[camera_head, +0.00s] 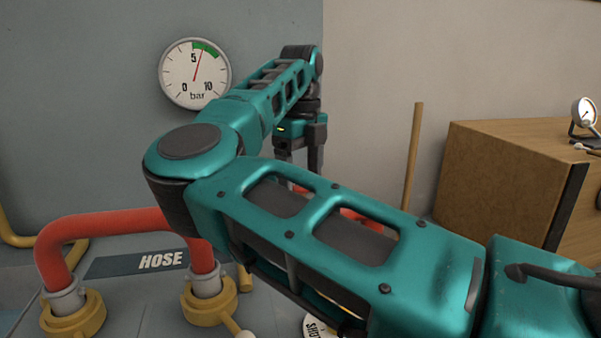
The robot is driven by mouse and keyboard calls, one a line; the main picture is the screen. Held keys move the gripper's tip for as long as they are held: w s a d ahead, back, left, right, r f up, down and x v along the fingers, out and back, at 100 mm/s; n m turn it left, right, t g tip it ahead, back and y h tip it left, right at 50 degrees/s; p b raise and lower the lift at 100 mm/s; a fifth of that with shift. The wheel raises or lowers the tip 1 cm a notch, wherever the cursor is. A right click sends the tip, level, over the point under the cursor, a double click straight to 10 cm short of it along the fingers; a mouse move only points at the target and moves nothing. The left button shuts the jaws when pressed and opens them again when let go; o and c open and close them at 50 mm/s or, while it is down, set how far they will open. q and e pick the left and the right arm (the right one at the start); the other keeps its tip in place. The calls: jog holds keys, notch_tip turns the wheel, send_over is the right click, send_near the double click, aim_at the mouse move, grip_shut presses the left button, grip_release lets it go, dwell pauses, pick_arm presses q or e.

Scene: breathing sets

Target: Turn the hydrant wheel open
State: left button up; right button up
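My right arm comes in from the lower right and crosses most of the picture. Its gripper (300,168) hangs downward beyond the forearm, with its two dark fingers apart and a gap between them. Red parts (366,219) show behind and through my arm, below the gripper; they may belong to the hydrant wheel, but most of it is hidden. I cannot tell whether the fingertips touch it. My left gripper is not in view.
A pressure gauge (195,74) on the grey wall has its needle in the green zone. A red hose (120,222) joins two brass couplings beside a HOSE label (135,263). A wooden box (500,180) stands right, near a leaning wooden rod (412,155).

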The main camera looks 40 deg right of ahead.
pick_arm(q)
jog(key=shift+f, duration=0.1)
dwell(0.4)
pick_arm(e)
jog(key=o, duration=1)
jog(key=shift+o, duration=0.2)
pick_arm(q)
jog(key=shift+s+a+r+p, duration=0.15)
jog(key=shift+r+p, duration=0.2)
jog(key=shift+p, duration=0.3)
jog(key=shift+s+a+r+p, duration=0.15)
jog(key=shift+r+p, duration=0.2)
jog(key=shift+p, duration=0.25)
pick_arm(e)
notch_tip(320, 180, up, 13)
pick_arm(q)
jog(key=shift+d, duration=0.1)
